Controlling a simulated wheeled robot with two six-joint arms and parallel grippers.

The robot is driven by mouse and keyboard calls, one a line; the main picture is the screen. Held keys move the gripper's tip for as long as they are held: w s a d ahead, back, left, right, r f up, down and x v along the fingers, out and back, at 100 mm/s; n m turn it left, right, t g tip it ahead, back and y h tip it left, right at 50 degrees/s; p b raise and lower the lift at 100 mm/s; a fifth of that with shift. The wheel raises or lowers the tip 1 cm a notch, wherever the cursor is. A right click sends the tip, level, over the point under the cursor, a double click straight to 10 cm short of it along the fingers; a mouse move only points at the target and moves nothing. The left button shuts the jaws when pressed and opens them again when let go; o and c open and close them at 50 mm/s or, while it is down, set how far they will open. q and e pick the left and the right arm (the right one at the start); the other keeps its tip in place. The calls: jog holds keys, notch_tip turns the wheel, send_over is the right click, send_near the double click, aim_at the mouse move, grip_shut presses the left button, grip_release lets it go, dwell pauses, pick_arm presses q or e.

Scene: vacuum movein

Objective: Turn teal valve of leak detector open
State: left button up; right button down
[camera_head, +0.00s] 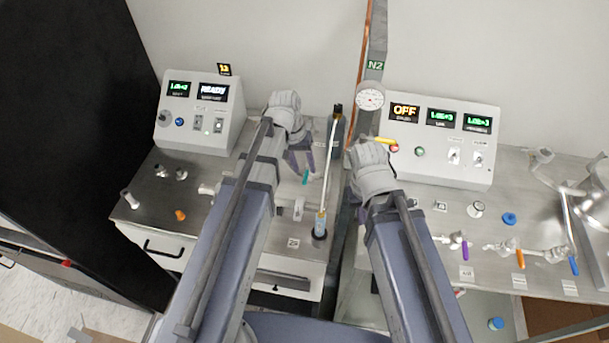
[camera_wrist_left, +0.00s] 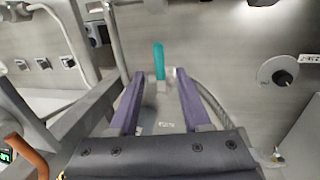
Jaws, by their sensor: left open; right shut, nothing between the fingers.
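The teal valve handle (camera_head: 305,176) is a small upright-looking lever on the left bench, just below my left gripper (camera_head: 300,163) in the head view. In the left wrist view the teal handle (camera_wrist_left: 159,60) shows beyond and between the tips of the two purple fingers (camera_wrist_left: 160,76). The left fingers are open and apart, with nothing held; contact with the handle cannot be made out. My right gripper (camera_head: 362,213) is shut and empty near the gap between the benches; its fingers are mostly hidden by its own wrist.
The left console (camera_head: 200,112) reads READY; the right console (camera_head: 440,138) reads OFF. A gauge (camera_head: 370,98) hangs on the N2 post. A slender upright tube (camera_head: 328,165) stands just right of the teal handle. Purple (camera_head: 465,250) and orange (camera_head: 520,258) valve handles are on the right bench.

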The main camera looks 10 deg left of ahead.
pick_arm(q)
jog(key=shift+d+f+b, duration=0.15)
jog(key=shift+f+b, duration=0.3)
jog(key=shift+f, duration=0.45)
grip_shut()
dwell(0.8)
